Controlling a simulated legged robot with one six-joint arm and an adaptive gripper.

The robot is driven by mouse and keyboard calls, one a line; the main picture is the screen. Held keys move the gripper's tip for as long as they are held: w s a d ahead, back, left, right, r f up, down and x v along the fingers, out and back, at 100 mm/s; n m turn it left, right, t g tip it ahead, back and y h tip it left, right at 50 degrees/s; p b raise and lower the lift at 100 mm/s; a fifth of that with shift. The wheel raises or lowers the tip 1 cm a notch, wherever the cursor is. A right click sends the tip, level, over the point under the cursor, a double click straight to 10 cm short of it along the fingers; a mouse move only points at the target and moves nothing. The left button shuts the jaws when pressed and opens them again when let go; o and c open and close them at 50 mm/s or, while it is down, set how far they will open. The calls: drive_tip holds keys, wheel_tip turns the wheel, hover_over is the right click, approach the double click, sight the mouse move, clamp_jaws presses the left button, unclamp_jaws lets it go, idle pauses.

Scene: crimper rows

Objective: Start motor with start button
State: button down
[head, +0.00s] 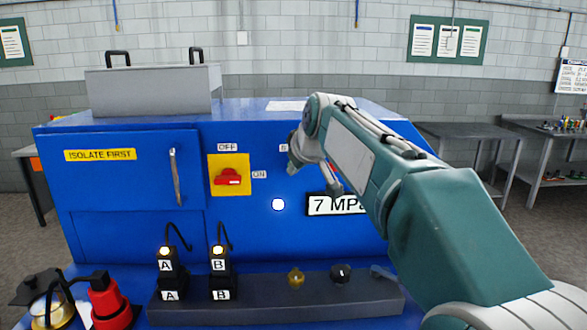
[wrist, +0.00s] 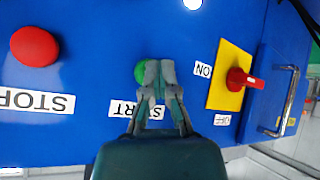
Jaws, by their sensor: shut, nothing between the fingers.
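The green start button (wrist: 140,72) shows in the wrist view on the blue panel (wrist: 90,140), beside the START label (wrist: 122,109). My gripper (wrist: 159,66) has its fingertips together and partly covers the button and label. Whether the tips touch the button I cannot tell. In the head view my gripper (head: 294,162) is close to the machine's front and the button is hidden behind it. The red rotary switch (head: 228,177) on its yellow plate has its handle lying sideways, towards the ON label (head: 259,174).
The red stop button (wrist: 35,46) is left of the start button in the wrist view. A white lamp (head: 278,204) glows beside the 7 MPa display (head: 330,205). Connectors A (head: 168,272) and B (head: 220,268), both with lit lamps, stand on the front ledge.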

drive_tip(key=shift+s, duration=0.95)
drive_tip(key=s, duration=0.5)
idle(0.6)
drive_tip(key=s+d+f+m+g+h, duration=0.1)
drive_tip(key=s+d+f+m, duration=0.2)
drive_tip(key=s+f, duration=0.7)
drive_tip(key=s+d+f+m+g+h, duration=0.2)
drive_tip(key=s+d+f, duration=0.6)
drive_tip(key=s, duration=0.9)
wheel_tip(320, 180, down, 2)
drive_tip(key=m, duration=0.2)
drive_tip(key=shift+s+m, duration=0.3)
drive_tip(key=shift+s, duration=0.1)
